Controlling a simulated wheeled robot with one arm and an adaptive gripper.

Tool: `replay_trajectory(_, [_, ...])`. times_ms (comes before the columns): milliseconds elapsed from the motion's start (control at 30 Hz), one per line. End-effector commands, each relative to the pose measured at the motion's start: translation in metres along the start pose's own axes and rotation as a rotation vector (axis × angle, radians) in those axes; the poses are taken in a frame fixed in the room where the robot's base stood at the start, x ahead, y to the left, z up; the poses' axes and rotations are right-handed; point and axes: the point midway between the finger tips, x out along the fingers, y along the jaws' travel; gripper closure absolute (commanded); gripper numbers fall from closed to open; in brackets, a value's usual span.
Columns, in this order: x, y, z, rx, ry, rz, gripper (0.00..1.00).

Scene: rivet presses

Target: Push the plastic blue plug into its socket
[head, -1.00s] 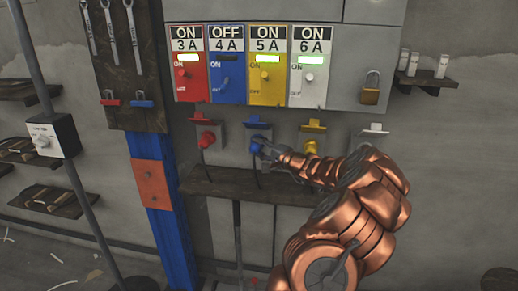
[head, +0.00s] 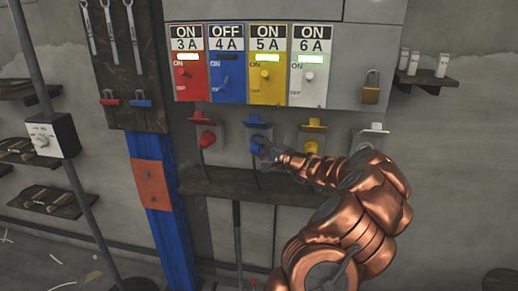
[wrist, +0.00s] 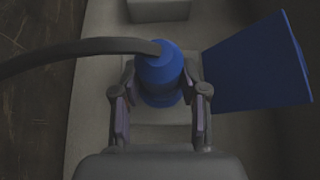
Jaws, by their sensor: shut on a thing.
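The blue plug (head: 257,144) is at the blue socket on the wall, under the raised blue socket lid (head: 257,121). In the wrist view the plug (wrist: 160,74) is a round blue body with a dark cable leaving its end to the left. The lid (wrist: 258,65) stands open beside it on the right. My gripper (wrist: 160,104) has a finger on each side of the plug and is shut on it. In the head view my gripper (head: 268,151) reaches the plug from the right. The socket opening is hidden behind the plug, so I cannot tell how deep it sits.
A red plug (head: 207,139) is to the left and a yellow plug (head: 310,147) to the right. Above is the switch panel; the blue 4A switch (head: 227,75) reads OFF, the others ON. A dark shelf (head: 215,186) runs below the sockets. A padlock (head: 371,88) hangs at right.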

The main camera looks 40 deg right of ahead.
Motion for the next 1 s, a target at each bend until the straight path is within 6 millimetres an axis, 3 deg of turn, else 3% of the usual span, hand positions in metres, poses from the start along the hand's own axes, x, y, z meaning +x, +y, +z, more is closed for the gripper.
replay_trajectory(600, [0.0049,-0.0002,-0.0083,0.0,0.0,-0.001,0.88])
replay_trajectory(633, [0.005,-0.0001,-0.0086,0.0,0.0,-0.001,0.56])
replay_trajectory(900, [0.0049,0.0,-0.0082,0.0,0.0,-0.001,0.28])
replay_trajectory(1000, [0.0049,-0.0001,-0.0082,0.0,0.0,-0.001,0.28])
